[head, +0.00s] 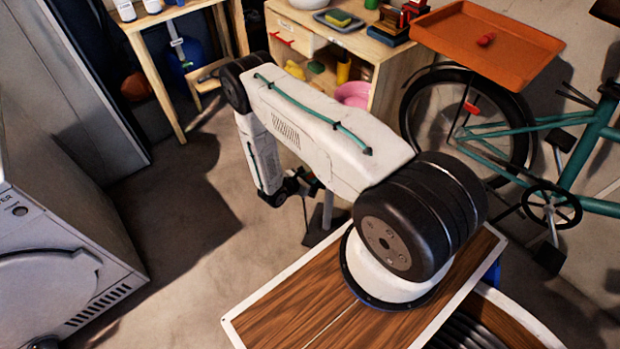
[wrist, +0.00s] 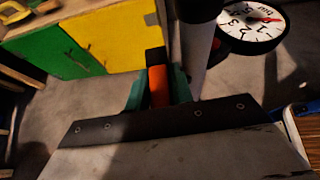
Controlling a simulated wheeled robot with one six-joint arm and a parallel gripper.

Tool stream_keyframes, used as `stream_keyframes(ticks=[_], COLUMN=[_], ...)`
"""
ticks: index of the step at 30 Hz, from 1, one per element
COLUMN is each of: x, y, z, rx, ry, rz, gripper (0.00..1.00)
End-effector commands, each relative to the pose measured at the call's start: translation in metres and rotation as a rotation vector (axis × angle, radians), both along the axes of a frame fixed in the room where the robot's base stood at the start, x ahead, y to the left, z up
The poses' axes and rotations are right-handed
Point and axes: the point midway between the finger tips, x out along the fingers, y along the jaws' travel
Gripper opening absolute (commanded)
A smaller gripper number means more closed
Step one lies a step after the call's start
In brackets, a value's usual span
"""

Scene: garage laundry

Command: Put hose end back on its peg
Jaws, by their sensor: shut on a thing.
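In the wrist view my gripper (wrist: 157,88) has its teal fingers shut on an orange piece with a black top, which looks like the hose end (wrist: 157,82). Right behind it stands a pale upright post (wrist: 194,60) with a black upper part, and a round white dial (wrist: 250,20) with a red needle sits to its right. I cannot tell whether the hose end touches the post. The peg cannot be made out. In the head view my gripper is mostly hidden beyond my arm, near a dark stand foot (head: 325,222) on the floor.
A wooden bench (head: 385,45) stands at the back, with a pink basin (head: 353,94) below. A teal bicycle (head: 590,135) and an orange tray (head: 488,42) are at right. A white machine (head: 55,270) is at left.

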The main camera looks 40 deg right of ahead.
Motion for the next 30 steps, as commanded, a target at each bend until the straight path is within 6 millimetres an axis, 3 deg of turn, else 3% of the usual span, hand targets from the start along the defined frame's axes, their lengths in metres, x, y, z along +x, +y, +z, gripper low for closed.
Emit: stream_keyframes(ticks=[30], x=[0.000], y=[0.000], z=[-0.018], rx=[0.000], ry=[0.000], rz=[-0.001], gripper=[0.00])
